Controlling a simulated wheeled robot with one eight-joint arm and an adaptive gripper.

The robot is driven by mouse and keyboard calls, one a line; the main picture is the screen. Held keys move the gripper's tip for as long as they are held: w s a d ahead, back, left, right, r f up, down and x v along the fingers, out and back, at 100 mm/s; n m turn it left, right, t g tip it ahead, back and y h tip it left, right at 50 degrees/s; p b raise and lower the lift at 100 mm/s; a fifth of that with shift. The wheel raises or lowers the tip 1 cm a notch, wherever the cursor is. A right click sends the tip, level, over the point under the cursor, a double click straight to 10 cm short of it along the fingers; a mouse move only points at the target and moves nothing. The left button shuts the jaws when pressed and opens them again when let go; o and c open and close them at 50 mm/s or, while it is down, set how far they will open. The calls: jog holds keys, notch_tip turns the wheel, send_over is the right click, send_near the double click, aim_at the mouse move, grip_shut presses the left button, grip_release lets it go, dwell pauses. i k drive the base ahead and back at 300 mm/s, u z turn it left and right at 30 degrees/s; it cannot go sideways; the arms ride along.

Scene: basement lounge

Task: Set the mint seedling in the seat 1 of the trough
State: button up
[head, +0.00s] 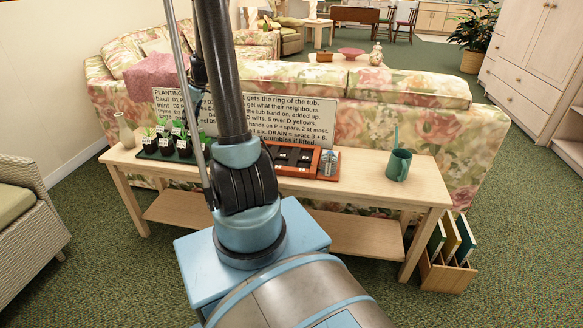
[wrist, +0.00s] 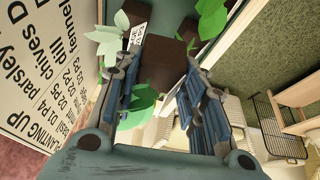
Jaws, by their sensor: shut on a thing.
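In the wrist view my gripper (wrist: 163,66) is shut on a seedling's dark brown soil plug (wrist: 160,62). Green leaves (wrist: 142,103) show around the fingers, with pale leaves (wrist: 112,38) and a white label (wrist: 140,28) close by. I cannot read the label or tell from it whether this is the mint. In the head view several labelled seedlings (head: 176,138) stand in a dark tray (head: 150,155) on the table's left. The red-brown trough (head: 328,166) with dark seats is right of my arm, partly hidden by it. Its seat numbers are not legible. My gripper cannot be made out in the head view.
A planting sign (head: 300,115) stands behind the trough. A green cup (head: 398,164) is on the right of the pale wooden table (head: 420,190), and a vase (head: 125,130) is on its left end. A floral sofa (head: 420,125) is behind. Bare tabletop shows around the cup.

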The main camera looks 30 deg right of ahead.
aim_at(304, 166)
jog(key=u, duration=0.65)
jog(key=k, duration=2.35)
jog(key=z, duration=0.85)
jog(key=i, duration=1)
jog(key=u, duration=0.05)
